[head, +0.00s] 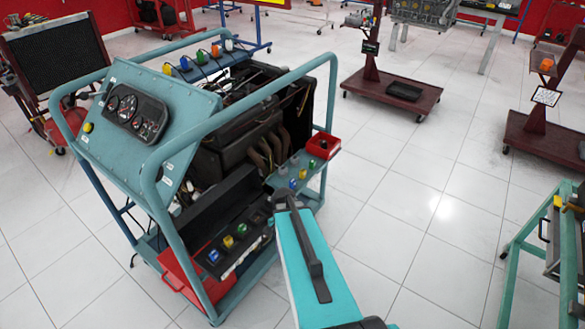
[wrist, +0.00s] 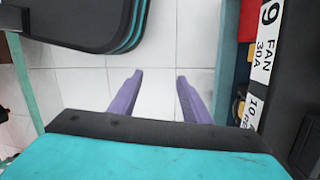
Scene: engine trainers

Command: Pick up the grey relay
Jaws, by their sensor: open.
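Small relay-like blocks stand on the teal side shelf (head: 318,178) of the engine trainer in the head view. I cannot tell for certain which is the grey relay. In the wrist view my gripper (wrist: 159,75) is open, its two purple fingers apart over white floor tiles with nothing between them. In the head view my arm hides the fingers. No grey relay can be made out in the wrist view.
The trainer's teal tube frame (head: 240,95) and gauge panel (head: 135,112) stand left of my arm. A black panel (head: 225,240) holds coloured relays. A red bin (head: 323,146) sits by the shelf. Labels (wrist: 265,45) line the wrist view's right side.

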